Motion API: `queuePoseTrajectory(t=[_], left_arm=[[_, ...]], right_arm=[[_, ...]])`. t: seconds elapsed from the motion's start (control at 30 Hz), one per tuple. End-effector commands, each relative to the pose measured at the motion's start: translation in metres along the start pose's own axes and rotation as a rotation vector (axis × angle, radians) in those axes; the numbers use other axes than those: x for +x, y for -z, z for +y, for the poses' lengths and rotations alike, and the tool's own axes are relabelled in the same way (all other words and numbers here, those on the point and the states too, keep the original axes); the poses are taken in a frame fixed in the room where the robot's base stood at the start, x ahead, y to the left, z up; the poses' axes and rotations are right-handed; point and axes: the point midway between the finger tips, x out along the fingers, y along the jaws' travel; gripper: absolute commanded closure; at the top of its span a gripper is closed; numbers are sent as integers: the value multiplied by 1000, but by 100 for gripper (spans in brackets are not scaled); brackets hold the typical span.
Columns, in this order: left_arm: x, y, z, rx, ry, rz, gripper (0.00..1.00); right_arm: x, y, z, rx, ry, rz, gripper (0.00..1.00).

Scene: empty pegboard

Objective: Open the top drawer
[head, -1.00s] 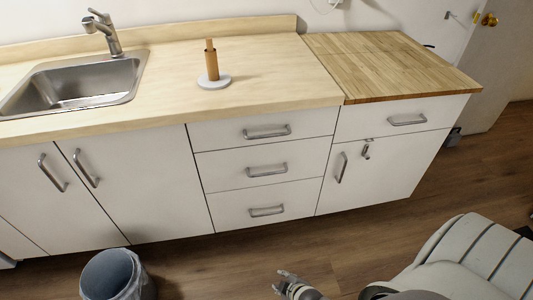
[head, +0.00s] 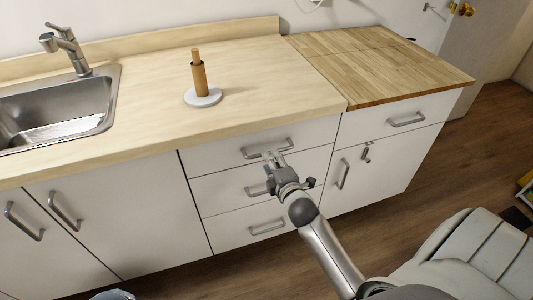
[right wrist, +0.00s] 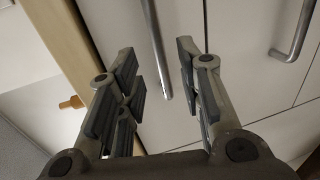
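The top drawer (head: 222,160) of the white three-drawer stack is closed, with a silver bar handle (head: 267,148) across its front. My right gripper (head: 274,156) is in front of this drawer, just below the handle. In the right wrist view, my right gripper (right wrist: 160,68) is open, its two padded fingers spread apart. A bar handle (right wrist: 157,45) shows between and beyond them in that view; I see no finger closed on it. My left gripper is not in view.
The middle drawer (head: 222,186) and bottom drawer (head: 222,228) are closed below. The wooden counter (head: 250,75) overhangs them and holds a paper towel stand (head: 200,80). A sink (head: 60,108) is at left. Another closed drawer (head: 375,122) is at right.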

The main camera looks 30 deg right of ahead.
Motion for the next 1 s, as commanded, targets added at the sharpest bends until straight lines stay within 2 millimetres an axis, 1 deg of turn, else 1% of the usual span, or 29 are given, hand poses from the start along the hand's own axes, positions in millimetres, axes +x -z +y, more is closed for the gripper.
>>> queuePoseTrajectory(t=[0.03,0.1,0.23,0.33,0.5,0.77,1.0], left_arm=[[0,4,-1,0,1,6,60],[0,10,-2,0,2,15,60],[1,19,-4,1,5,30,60],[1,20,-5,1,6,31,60],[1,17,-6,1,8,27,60],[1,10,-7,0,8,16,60],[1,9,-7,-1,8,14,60]], right_arm=[[11,0,1,0,-1,0,66],[23,0,1,0,-2,0,66],[41,0,0,0,-1,1,66],[50,0,0,1,0,1,66],[57,0,0,0,1,1,66],[57,0,0,1,0,1,66],[57,0,0,1,1,1,97]])
